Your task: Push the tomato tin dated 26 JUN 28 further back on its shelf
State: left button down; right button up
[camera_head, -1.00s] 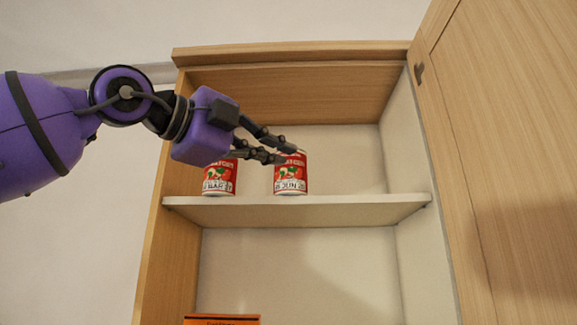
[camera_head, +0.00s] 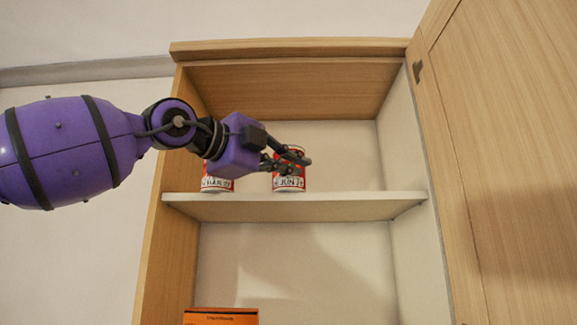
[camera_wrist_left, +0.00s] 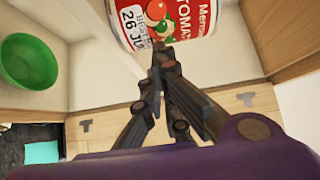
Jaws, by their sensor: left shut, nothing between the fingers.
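Two red-and-white tomato tins stand on the cabinet's white shelf (camera_head: 300,207). The right tin (camera_head: 289,184) shows "JUN" on its label. In the left wrist view the tin (camera_wrist_left: 190,22) shows "26 JUN" and "TOMA"; the year cannot be read. My left gripper (camera_head: 296,162) is shut and empty, in front of this tin's upper part and hiding some of it. In the left wrist view its fingertips (camera_wrist_left: 161,50) overlap the tin's lower edge; I cannot tell whether they touch it. My right gripper is in neither view.
The other tin (camera_head: 217,185) stands to the left, partly hidden by my gripper. The cabinet door (camera_head: 505,150) stands open at right. An orange box (camera_head: 222,317) is below the shelf. A green bowl (camera_wrist_left: 28,62) shows in the left wrist view. The shelf's right part is clear.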

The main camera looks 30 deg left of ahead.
aim_at(283, 176)
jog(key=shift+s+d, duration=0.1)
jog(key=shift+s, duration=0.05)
pick_arm(q)
jog(key=w, duration=0.1)
jog(key=w+a+b, duration=0.1)
jog(key=w+a+f+b, duration=0.1)
jog(key=shift+w, duration=0.35)
jog(key=shift+w+a+r, duration=0.2)
jog(key=shift+w+a, duration=0.15)
jog(key=shift+w, duration=0.2)
jog(key=shift+w+a+r, duration=0.15)
jog(key=shift+w+a, duration=0.15)
jog(key=shift+w, duration=0.2)
jog(key=shift+s+r, duration=0.2)
jog(key=shift+s, duration=0.1)
jog(key=shift+a, duration=0.1)
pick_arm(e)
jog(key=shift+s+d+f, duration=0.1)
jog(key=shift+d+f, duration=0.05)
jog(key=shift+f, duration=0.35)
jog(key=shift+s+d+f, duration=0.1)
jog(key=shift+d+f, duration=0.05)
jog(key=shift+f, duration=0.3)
